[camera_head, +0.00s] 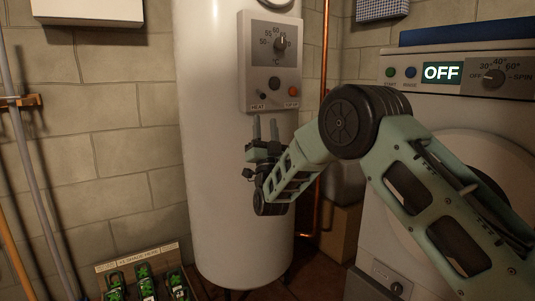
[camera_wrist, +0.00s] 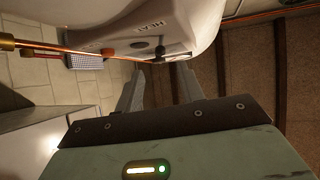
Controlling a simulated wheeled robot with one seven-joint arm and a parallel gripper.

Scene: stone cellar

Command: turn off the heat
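A grey control panel (camera_head: 248,80) is fixed to the front of a white tank (camera_head: 205,150). A small black switch (camera_head: 262,95) sits at its lower left above the label HEAT (camera_head: 258,107). The panel's dial (camera_head: 281,43) carries numbers around 50 to 60. A dark round button (camera_head: 274,83) and an orange button (camera_head: 293,90) are beside the switch. My gripper (camera_head: 265,120) points upward just below the panel, fingers apart and empty. In the wrist view, the HEAT panel (camera_wrist: 135,22) appears upside down beyond the open fingers; contact with the switch is not visible.
A washing machine (camera_head: 425,105) showing OFF stands at the right, partly behind my arm. A copper pipe (camera_head: 324,60) runs beside the tank. A box of green-labelled items (camera_head: 145,268) is at the lower left. Poles (camera_head: 30,150) lean at the far left.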

